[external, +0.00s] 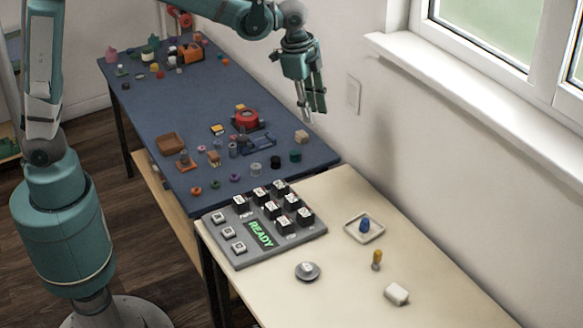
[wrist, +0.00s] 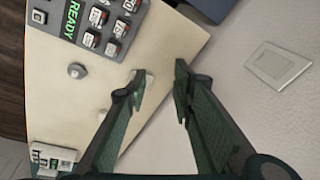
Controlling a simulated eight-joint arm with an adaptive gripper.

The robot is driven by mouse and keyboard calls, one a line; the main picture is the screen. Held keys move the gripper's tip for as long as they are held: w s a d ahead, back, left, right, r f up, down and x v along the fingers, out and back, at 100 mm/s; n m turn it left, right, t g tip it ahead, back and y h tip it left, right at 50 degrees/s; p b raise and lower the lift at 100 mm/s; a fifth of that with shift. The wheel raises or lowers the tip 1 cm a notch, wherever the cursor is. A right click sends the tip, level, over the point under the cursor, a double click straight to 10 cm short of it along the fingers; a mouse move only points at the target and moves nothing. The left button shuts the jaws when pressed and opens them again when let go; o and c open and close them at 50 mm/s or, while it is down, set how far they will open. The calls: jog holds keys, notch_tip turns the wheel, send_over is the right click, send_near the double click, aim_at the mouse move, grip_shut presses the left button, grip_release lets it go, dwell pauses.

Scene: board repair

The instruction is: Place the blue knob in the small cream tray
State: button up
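The blue knob (external: 364,224) stands in the small cream tray (external: 350,235) on the cream table, seen in the external view. My gripper (external: 314,112) is raised above and away from the tray, up and to the left of it in that view, near the wall. In the wrist view my gripper (wrist: 160,76) has its two fingers apart with nothing between them. The blue knob cannot be made out there; a finger covers part of the table where a pale shape shows.
A grey keypad panel (external: 235,257) reading READY, a round metal piece (external: 307,271), a yellow-handled item (external: 376,260) and a white block (external: 397,294) are on the cream table. The blue table (external: 150,115) holds many small parts. A wall with a switch (external: 353,94) stands close to my gripper.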

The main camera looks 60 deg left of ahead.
jog(key=s+a+r+n+t, duration=0.1)
jog(key=s+a+r+n, duration=0.25)
jog(key=s+a, duration=0.5)
jog(key=s+a+r+n+t, duration=0.2)
jog(key=s+a+r+n, duration=0.15)
jog(key=s+a, duration=0.55)
jog(key=s+a+f+n+t, duration=0.1)
jog(key=s+a+f+n, duration=0.1)
jog(key=s+a, duration=0.3)
jog(key=s+a+f+n+t, duration=0.1)
jog(key=s+a+f+n, duration=0.1)
jog(key=s+a, duration=0.4)
jog(key=s+n, duration=0.1)
jog(key=s, duration=0.3)
jog(key=shift+y, duration=0.4)
